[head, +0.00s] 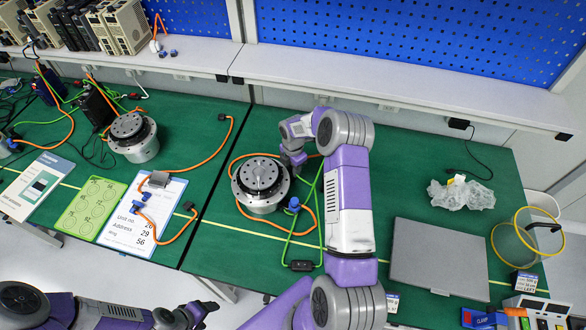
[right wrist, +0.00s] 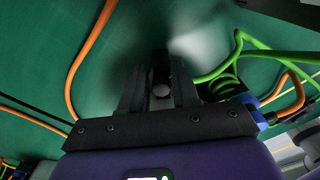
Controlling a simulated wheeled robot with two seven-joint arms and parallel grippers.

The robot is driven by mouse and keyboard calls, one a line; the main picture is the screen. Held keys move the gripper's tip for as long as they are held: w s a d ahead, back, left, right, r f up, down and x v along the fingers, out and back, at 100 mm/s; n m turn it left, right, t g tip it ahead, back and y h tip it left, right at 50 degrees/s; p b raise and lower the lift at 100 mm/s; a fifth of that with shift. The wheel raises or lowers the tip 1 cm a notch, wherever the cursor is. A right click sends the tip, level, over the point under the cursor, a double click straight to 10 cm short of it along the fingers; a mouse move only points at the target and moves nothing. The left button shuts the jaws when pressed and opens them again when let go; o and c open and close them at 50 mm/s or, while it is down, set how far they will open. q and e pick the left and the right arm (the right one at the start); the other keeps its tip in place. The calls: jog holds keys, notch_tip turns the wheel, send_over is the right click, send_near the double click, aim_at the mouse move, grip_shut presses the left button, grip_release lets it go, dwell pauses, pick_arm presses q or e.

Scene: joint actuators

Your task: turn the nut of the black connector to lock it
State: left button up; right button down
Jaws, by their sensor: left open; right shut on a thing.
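A silver round actuator (head: 262,185) stands on the green table in the middle of the head view. My right gripper (head: 297,168) reaches down just behind and right of it. In the right wrist view its dark fingers (right wrist: 160,88) are shut on a small dark thing that looks like the black connector; the connector and its nut are mostly hidden between them. My left gripper (head: 205,311) is open and empty, low and in front of the table.
Orange cable (right wrist: 84,62) and green cable (right wrist: 225,70) run close to my right fingers. A second actuator (head: 133,137), a cable on a white sheet (head: 145,215) and a green card (head: 90,207) lie left. A grey closed case (head: 438,258) and a plastic bag (head: 462,194) lie right.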

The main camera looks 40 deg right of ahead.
jog(key=shift+m, duration=0.4)
jog(key=c, duration=0.8)
grip_release()
notch_tip(320, 180, up, 8)
jog(key=shift+f+p, duration=0.2)
jog(key=shift+p, duration=0.15)
